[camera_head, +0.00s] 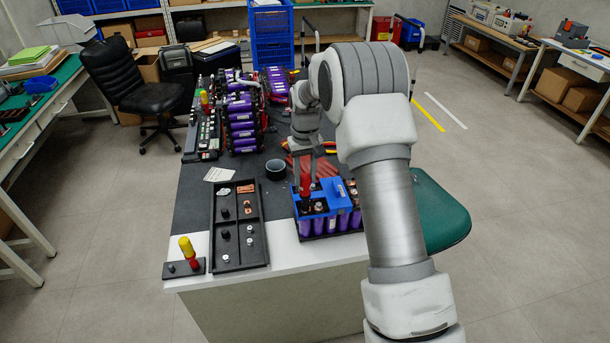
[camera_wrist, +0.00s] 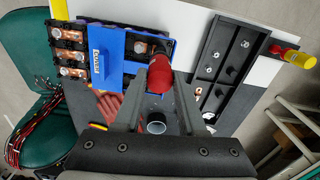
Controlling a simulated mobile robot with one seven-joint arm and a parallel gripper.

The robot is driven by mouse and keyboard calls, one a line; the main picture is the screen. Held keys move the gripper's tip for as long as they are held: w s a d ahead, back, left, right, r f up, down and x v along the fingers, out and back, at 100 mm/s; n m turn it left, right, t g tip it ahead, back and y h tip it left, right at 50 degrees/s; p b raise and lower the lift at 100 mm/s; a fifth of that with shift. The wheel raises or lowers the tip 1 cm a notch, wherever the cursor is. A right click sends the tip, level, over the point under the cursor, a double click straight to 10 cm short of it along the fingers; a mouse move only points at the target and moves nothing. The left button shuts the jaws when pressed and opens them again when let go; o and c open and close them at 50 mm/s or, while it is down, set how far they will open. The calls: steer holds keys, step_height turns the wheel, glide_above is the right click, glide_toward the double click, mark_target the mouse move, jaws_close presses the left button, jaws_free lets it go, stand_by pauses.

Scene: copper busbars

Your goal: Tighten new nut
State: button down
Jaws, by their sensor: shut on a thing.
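My gripper (camera_head: 305,180) is shut on a red-handled driver (camera_head: 306,189) and holds it over the blue-covered battery pack (camera_head: 325,197). In the wrist view, the red driver (camera_wrist: 160,74) sits between the grey fingers (camera_wrist: 158,98), at the right edge of the blue cover (camera_wrist: 117,66). The driver's lower end and any nut under it are hidden, so I cannot tell if it touches one. Copper busbars with nuts show on the pack, one (camera_wrist: 142,47) beside the driver and others (camera_wrist: 72,55) at its left end.
A black parts tray (camera_head: 238,262) with nuts and copper pieces lies left of the pack. A dark cup (camera_head: 276,169) and red gloves (camera_head: 312,168) lie behind. Purple battery modules (camera_head: 241,125) fill the table's far side.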

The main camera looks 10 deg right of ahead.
steer(key=n, duration=0.3)
steer(key=shift+n, duration=0.4)
steer(key=n, duration=0.4)
steer(key=shift+n+p, duration=0.4)
steer(key=n, duration=0.3)
steer(key=shift+r+n+p, duration=0.1)
steer(key=shift+n+p, duration=0.3)
steer(key=n, duration=0.3)
steer(key=shift+n+p, duration=0.3)
steer(key=shift+p, duration=0.05)
steer(key=shift+f+m+b, duration=0.2)
steer(key=shift+m+b, duration=0.2)
steer(key=shift+m, duration=0.8)
steer(key=shift+r+p, duration=2.05)
steer(key=shift+r, duration=1.1)
